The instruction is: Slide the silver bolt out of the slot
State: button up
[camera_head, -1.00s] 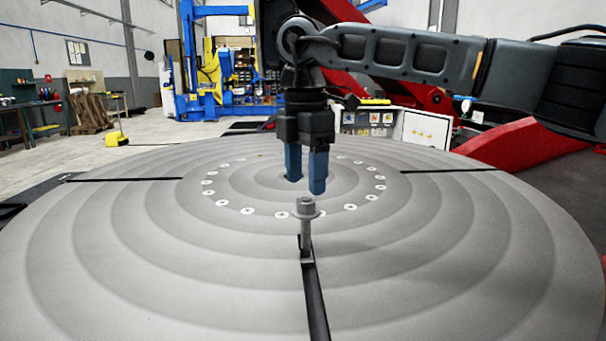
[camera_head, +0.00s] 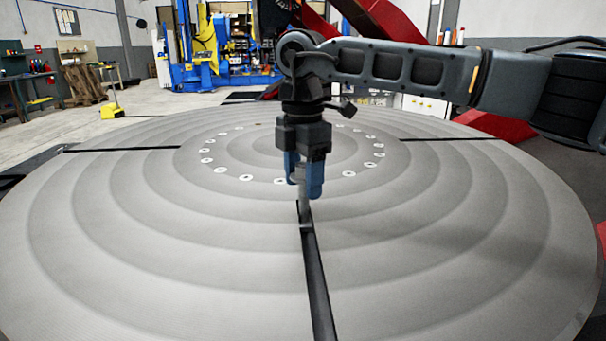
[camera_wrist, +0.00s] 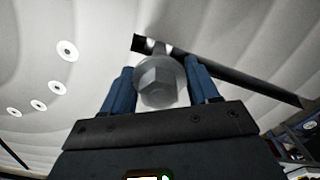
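The silver bolt (camera_head: 304,213) stands upright in the dark radial slot (camera_head: 316,275) of the round grey table, at the slot's inner end. My gripper (camera_head: 304,182) points down over it, with its two blue fingers on either side of the bolt's head. In the wrist view the bolt's hexagonal head and round flange (camera_wrist: 160,80) lie between the fingertips (camera_wrist: 162,84). The fingers look open, about as far apart as before, close beside the flange. Whether either one touches it is hard to tell. The bolt's foot is down at the slot (camera_wrist: 240,74).
The round table (camera_head: 140,230) has a ring of pale round holes around its middle and other dark slots at left and right. Its surface around the bolt is clear. A red structure (camera_head: 495,124) stands behind the table at right.

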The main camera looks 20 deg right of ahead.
jog(key=c, duration=1)
jog(key=shift+c, duration=0.2)
jog(key=shift+r, duration=0.15)
jog(key=s+a, duration=0.2)
jog(key=s, duration=0.5)
jog(key=shift+s+a, duration=0.25)
jog(key=shift+s, duration=0.05)
dwell(1.0)
jog(key=shift+s+b, duration=0.1)
jog(key=shift+b, duration=0.2)
jog(key=shift+s+a, duration=0.2)
jog(key=shift+s, duration=0.35)
jog(key=shift+s+a, duration=0.15)
jog(key=shift+s, duration=0.35)
jog(key=shift+s+a+b, duration=0.3)
jog(key=shift+s, duration=0.6)
jog(key=shift+s+a+b, duration=0.25)
jog(key=shift+s+b, duration=0.05)
jog(key=shift+s, duration=0.55)
jog(key=shift+s+a+b, duration=0.3)
jog(key=shift+s, duration=0.6)
